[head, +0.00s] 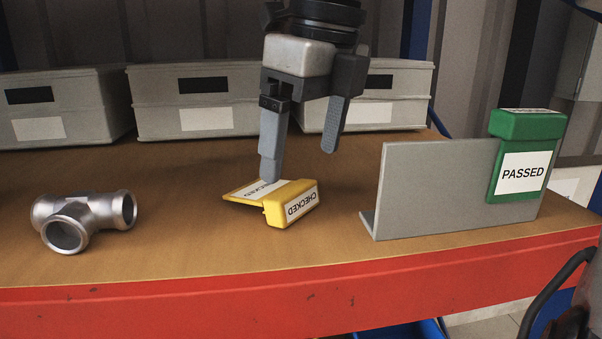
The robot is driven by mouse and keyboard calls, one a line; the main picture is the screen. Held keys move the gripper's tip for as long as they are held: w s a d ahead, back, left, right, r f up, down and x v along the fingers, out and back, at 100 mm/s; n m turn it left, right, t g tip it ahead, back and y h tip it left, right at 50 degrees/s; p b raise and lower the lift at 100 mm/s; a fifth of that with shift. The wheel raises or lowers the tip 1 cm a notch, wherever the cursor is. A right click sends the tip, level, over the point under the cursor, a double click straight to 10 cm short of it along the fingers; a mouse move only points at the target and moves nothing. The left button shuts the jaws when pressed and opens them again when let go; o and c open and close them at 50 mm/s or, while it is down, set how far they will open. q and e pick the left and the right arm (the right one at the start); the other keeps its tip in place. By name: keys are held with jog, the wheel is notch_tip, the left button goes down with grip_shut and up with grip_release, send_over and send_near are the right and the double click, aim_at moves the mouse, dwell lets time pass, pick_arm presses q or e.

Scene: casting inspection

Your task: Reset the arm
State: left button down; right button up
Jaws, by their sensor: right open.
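My right gripper (302,165) hangs from the top centre of the head view, pointing down with its fingers apart. Its left fingertip is just above or in front of the yellow CHECKED tag (277,206); I cannot tell whether they touch. The tag lies on the wooden table top, and nothing is between the fingers. A metal T-shaped casting (85,219) lies on the table at the left. A green PASSED tag (525,155) hangs over the right end of a grey upright plate (436,188). My left gripper is not in view.
Several grey lidded boxes (196,99) with white labels stand along the back of the table. The table's red front edge (230,306) runs across the bottom. The table top (180,265) is bare between the casting and the yellow tag.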

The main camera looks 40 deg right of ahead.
aim_at(297, 189)
jog(key=shift+s+r, duration=0.1)
jog(key=shift+r, duration=0.45)
jog(key=shift+f, duration=0.15)
jog(key=f, duration=0.4)
jog(key=w+f, duration=0.1)
jog(key=f, duration=0.2)
jog(key=shift+w+a+p, duration=0.1)
jog(key=shift+a+p, duration=0.05)
jog(key=shift+p, duration=0.25)
jog(key=shift+w+r, duration=0.1)
jog(key=shift+r, duration=0.15)
jog(key=shift+s+a+r+b, duration=0.1)
jog(key=shift+s+r+b, duration=0.1)
jog(key=shift+r, duration=0.45)
jog(key=shift+s+a+r+b, duration=0.1)
jog(key=shift+s+r, duration=0.15)
jog(key=shift+r, duration=0.45)
jog(key=shift+s+a+r+b, duration=0.1)
jog(key=shift+s+r, duration=0.1)
jog(key=shift+r, duration=0.45)
